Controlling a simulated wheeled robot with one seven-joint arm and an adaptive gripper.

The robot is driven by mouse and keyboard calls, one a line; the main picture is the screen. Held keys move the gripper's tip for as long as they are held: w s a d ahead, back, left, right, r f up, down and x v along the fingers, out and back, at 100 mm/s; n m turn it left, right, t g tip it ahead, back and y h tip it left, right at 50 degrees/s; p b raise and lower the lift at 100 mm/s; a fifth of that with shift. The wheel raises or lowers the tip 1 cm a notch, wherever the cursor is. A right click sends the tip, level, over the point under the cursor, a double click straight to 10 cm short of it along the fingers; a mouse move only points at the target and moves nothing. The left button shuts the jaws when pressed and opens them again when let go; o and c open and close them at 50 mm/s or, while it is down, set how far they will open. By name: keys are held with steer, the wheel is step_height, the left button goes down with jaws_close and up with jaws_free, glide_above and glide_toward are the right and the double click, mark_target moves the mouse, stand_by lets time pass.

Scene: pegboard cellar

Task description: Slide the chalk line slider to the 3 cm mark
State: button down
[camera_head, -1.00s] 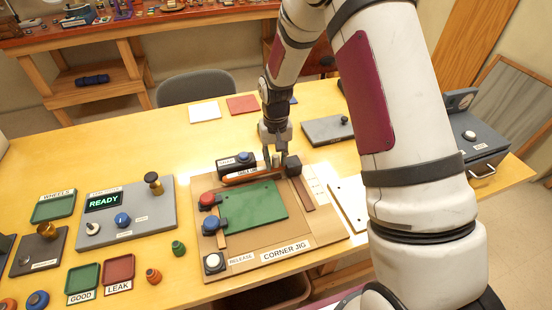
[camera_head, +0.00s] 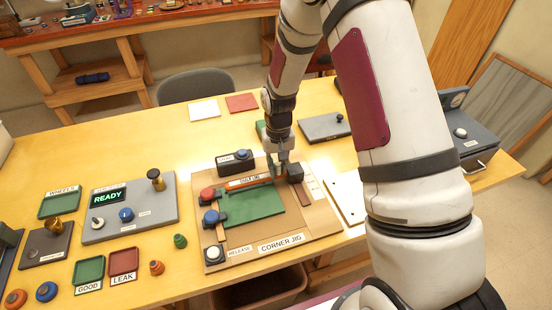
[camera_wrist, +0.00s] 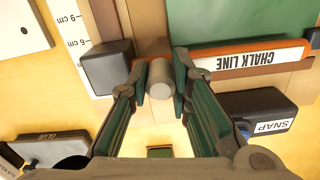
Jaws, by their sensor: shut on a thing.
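The orange chalk line bar (camera_head: 249,181) lies along the back of the green panel on the corner jig; its label reads CHALK LINE in the wrist view (camera_wrist: 250,58). My gripper (camera_head: 279,168) is at the bar's right end in the head view. In the wrist view my gripper (camera_wrist: 160,88) is shut on a grey round knob (camera_wrist: 160,76), one finger on each side. A dark block (camera_wrist: 108,68) stands just left of the knob, also seen in the head view (camera_head: 295,173). A white scale (camera_wrist: 76,35) shows 6 cm and 9 cm; no 3 cm mark is readable.
The black SNAP box (camera_wrist: 255,108) stands close beside the right finger. Red (camera_head: 208,195) and blue (camera_head: 211,217) knobs sit on the jig's left side. A white plate (camera_head: 347,197) lies right of the jig.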

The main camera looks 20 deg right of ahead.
steer(key=c, duration=1.7)
jaws_free()
steer(key=shift+r, duration=0.1)
step_height(320, 180, up, 12)
steer(key=shift+f, duration=0.1)
steer(key=s+r+t, duration=0.1)
steer(key=s+r, duration=0.3)
steer(key=r, duration=0.6)
steer(key=s+r+t, duration=0.1)
steer(key=s+r, duration=0.3)
steer(key=s, duration=0.3)
steer(key=s+r+n+t, duration=0.1)
steer(key=s+r+t, duration=0.1)
steer(key=s+r, duration=0.2)
steer(key=s+r+t, duration=0.1)
steer(key=s+r, duration=0.4)
steer(key=s, duration=0.5)
steer(key=shift+s+n+t, duration=0.3)
steer(key=shift+s+n, duration=0.1)
